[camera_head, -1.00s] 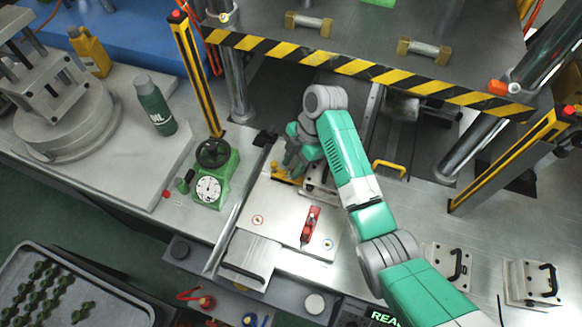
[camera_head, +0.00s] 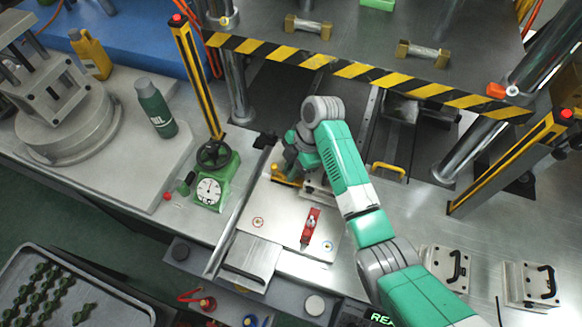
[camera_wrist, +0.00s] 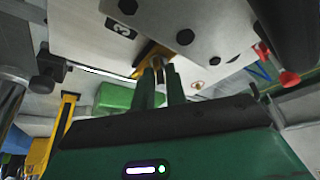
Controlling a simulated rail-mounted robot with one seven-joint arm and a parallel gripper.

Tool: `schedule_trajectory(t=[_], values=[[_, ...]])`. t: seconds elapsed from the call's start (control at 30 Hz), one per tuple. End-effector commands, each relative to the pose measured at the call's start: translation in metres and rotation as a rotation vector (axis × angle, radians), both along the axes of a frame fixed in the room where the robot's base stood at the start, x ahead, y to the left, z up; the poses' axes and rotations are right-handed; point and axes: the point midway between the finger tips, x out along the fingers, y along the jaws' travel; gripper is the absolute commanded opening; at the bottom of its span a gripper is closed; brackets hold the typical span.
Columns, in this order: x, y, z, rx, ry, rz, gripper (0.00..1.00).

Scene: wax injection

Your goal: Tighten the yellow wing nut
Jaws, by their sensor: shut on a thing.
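The yellow wing nut (camera_head: 281,178) sits at the upper left edge of the flat metal mould plate (camera_head: 270,215) in the head view. My gripper (camera_head: 291,172) reaches down onto it, and its fingers partly hide it. In the wrist view, the two dark green fingers of my gripper (camera_wrist: 161,80) are closed around the yellow wing nut (camera_wrist: 154,52), beside a plate marked 3. The exact contact between fingers and nut is partly hidden.
A red toggle clamp (camera_head: 311,228) stands on the mould plate. A green dial gauge with a handwheel (camera_head: 213,185) is to the left. A striped press beam (camera_head: 365,72) runs above and behind my arm. A yellow handle (camera_head: 388,170) lies to the right.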

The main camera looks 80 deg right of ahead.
Motion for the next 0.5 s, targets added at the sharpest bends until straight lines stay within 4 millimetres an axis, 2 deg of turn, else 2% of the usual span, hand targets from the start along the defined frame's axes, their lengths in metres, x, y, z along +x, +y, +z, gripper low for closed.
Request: schedule_trajectory(t=[0.1, 0.5], values=[[-0.0002, 0.0011, 0.0053, 0.002, -0.001, -0.070, 0.00], [-0.0009, 0.0034, 0.0055, 0.002, -0.001, -0.401, 0.00]])
